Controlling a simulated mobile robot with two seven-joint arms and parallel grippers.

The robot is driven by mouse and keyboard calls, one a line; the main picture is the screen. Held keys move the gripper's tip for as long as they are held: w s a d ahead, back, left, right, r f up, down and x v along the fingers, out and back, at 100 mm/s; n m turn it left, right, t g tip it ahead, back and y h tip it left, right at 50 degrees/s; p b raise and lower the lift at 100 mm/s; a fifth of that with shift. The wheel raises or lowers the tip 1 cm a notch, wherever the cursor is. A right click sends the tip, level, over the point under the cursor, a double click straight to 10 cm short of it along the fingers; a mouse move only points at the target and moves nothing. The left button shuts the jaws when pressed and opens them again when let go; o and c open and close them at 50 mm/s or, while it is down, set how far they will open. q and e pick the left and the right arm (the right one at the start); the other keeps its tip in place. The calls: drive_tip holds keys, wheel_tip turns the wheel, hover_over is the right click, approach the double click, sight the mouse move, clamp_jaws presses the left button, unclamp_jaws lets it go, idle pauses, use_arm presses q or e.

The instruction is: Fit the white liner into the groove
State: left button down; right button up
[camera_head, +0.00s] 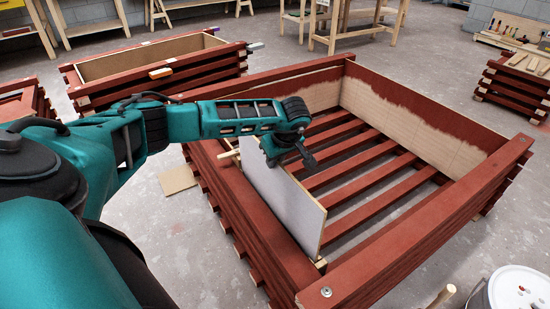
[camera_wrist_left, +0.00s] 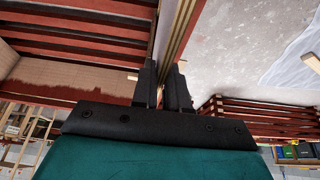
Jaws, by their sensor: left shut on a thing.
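The white liner (camera_head: 282,203) is a thin pale panel with a wooden edge. It stands on edge along the inner left side of the large red slatted crate (camera_head: 420,248), its near end close to a pale corner block. My left gripper (camera_head: 284,150) is at the liner's top edge, shut on it. In the left wrist view the two dark fingers (camera_wrist_left: 164,88) are on either side of the panel, which runs away between them. The groove is hidden, so I cannot tell whether the liner's lower edge sits in it. My right gripper is not in view.
Red-stained plywood (camera_head: 400,112) lines the crate's far right side, and spaced slats form its floor. A second slatted crate (camera_head: 150,62) stands behind at left. A white bucket (camera_head: 515,290) is at lower right. A pale offcut (camera_head: 177,179) lies on the concrete floor.

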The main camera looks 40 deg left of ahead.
sight(275, 202)
use_arm(q)
drive_tip(key=shift+f+b, duration=0.6)
drive_tip(key=shift+f, duration=8)
drive_tip(key=c, duration=1.1)
unclamp_jaws()
drive_tip(key=shift+o, duration=0.2)
drive_tip(key=shift+f, duration=0.1)
